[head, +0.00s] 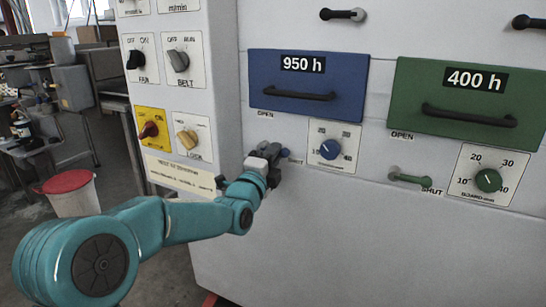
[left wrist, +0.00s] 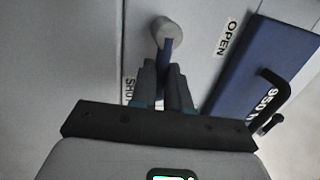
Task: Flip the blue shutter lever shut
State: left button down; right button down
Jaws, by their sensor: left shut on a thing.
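The blue shutter lever sits below the left end of the blue 950 h shutter (head: 310,84). In the left wrist view its grey pivot (left wrist: 166,31) and blue arm (left wrist: 165,58) show, with the arm running between my fingers. My left gripper (head: 268,162) is shut on the lever; the fingers (left wrist: 168,85) also show in the left wrist view. The lever appears to point sideways, to the right in the head view, beside the SHUT label (left wrist: 130,90). The OPEN label (head: 265,113) is above the pivot. My gripper hides most of the lever in the head view. My right gripper is not in view.
A dial with a blue knob (head: 330,149) is just right of my left gripper. The green 400 h shutter (head: 465,103) and its green lever (head: 410,179) are farther right. The panel below is bare.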

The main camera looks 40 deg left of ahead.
pick_arm(q)
jog(key=shift+d, duration=0.2)
jog(key=c, duration=1.1)
grip_release()
jog(key=shift+w+d, duration=0.1)
jog(key=v, duration=1.6)
jog(key=shift+s, duration=0.25)
jog(key=shift+f, duration=0.15)
